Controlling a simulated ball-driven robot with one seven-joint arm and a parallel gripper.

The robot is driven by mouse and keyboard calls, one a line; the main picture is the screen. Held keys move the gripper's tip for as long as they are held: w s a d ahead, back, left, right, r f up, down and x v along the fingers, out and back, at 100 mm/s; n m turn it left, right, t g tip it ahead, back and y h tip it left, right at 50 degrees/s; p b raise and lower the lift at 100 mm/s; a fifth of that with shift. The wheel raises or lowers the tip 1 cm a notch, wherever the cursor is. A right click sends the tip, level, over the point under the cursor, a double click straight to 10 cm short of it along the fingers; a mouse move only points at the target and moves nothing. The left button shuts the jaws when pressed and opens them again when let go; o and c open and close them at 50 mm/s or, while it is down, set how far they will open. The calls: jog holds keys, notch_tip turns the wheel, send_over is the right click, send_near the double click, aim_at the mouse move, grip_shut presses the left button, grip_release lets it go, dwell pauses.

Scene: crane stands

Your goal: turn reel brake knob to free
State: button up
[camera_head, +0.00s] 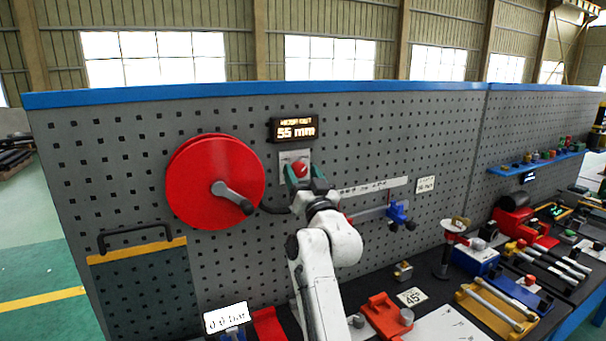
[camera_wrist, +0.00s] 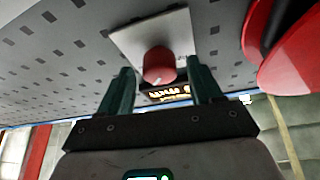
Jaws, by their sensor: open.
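The red brake knob (camera_head: 299,168) sits on a pale plate (camera_head: 288,156) on the pegboard, just right of the red reel (camera_head: 190,180) with its dark crank handle. My gripper (camera_head: 306,178) is at the knob, with its green fingers on either side of it in the head view. In the wrist view the knob (camera_wrist: 159,66) shows between and beyond the two open fingertips, with a light mark on its lower edge. The gripper (camera_wrist: 160,80) is open and holds nothing. Whether a finger touches the knob cannot be told. Markings on the plate are not readable.
A display (camera_head: 294,130) reading 55 mm hangs above the knob. A blue clamp (camera_head: 398,213) on a rail is at right. The bench below holds a red block (camera_head: 384,316), a yellow tray (camera_head: 495,308) and other tools. The pegboard left of the reel's underside carries a dark panel (camera_head: 145,285).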

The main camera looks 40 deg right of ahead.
jog(key=c, duration=1)
jog(key=shift+c, duration=0.2)
